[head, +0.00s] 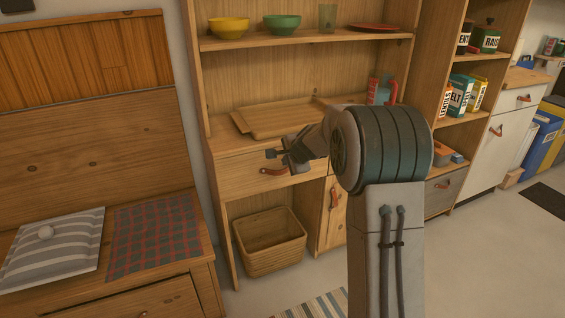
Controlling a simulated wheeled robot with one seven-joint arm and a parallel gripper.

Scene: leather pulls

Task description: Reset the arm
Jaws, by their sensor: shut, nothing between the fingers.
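My gripper (274,154) is at the end of my arm, in the middle of the head view. It is shut and holds nothing. It shows in front of the wooden hutch, near a drawer (236,173) with a leather pull (273,171). I cannot tell whether the gripper touches the drawer; it appears just above the pull. My arm is bent, and its large round joint hides part of the hutch. The drawer looks closed.
A wooden tray (250,122) lies on the hutch counter, and a basket (270,255) stands below. Bowls (229,27) sit on the upper shelf. A bench with a striped cushion (50,262) is at left. Open floor (480,270) lies at right.

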